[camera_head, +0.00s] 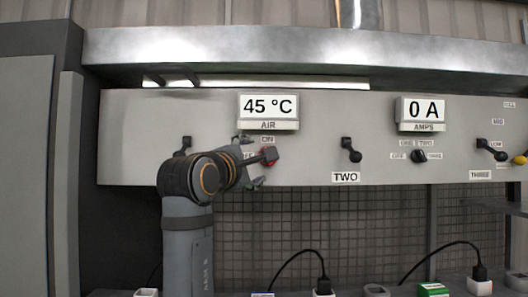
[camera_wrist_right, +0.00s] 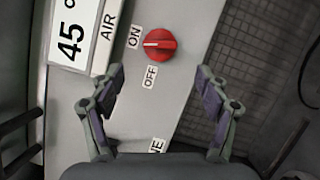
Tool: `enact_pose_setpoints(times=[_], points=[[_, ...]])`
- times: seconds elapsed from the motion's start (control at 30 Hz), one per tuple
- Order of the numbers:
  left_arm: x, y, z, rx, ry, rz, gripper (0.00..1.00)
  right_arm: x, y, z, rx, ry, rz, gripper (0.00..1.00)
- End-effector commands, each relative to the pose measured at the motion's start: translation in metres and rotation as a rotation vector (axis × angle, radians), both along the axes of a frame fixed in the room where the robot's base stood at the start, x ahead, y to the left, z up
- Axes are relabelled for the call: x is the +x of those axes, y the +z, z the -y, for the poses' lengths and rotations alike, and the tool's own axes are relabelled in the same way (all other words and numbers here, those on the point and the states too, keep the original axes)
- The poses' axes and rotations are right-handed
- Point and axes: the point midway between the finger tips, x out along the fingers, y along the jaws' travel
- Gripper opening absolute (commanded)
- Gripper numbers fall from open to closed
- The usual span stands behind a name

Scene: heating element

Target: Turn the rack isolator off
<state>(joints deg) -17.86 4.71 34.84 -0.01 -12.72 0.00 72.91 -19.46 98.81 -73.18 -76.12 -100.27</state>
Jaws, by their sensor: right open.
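The red rotary knob (camera_wrist_right: 159,45) is on the grey control panel, below the AIR display. Its white pointer mark faces the ON label (camera_wrist_right: 135,36). The OFF label (camera_wrist_right: 151,76) is a quarter turn away. In the head view the knob (camera_head: 270,156) is partly hidden behind my right arm. My right gripper (camera_wrist_right: 160,78) is open and empty, with its fingers spread to either side of the knob's line and apart from it. In the head view the right gripper (camera_head: 250,163) is in front of the panel, partly hidden by its own wrist. My left gripper is not in view.
The panel (camera_head: 310,160) also carries black lever switches, one above the TWO label (camera_head: 350,150) and one near THREE (camera_head: 490,150), plus a small black selector (camera_head: 419,156). A metal ledge (camera_head: 300,48) juts out above. Sockets and plugs with cables (camera_head: 322,285) are below.

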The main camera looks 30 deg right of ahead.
Motion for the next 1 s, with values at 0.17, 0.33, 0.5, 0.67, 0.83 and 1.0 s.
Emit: enact_pose_setpoints(times=[0.17,0.33,0.5,0.67,0.83,1.0], points=[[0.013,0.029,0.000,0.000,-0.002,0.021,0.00,0.024,0.011,0.033,-0.003,-0.006,-0.003,0.75],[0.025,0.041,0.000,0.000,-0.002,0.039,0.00,0.040,0.012,0.055,-0.002,-0.003,0.000,0.75],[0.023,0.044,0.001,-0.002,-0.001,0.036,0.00,0.047,0.010,0.064,0.001,0.000,0.001,0.75],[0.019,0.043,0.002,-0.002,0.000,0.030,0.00,0.048,0.009,0.064,0.001,0.001,0.001,0.75],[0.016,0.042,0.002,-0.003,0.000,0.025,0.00,0.048,0.009,0.064,0.001,0.001,0.001,0.63],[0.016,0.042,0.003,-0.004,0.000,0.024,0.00,0.048,0.009,0.064,0.001,0.001,0.001,0.40]])
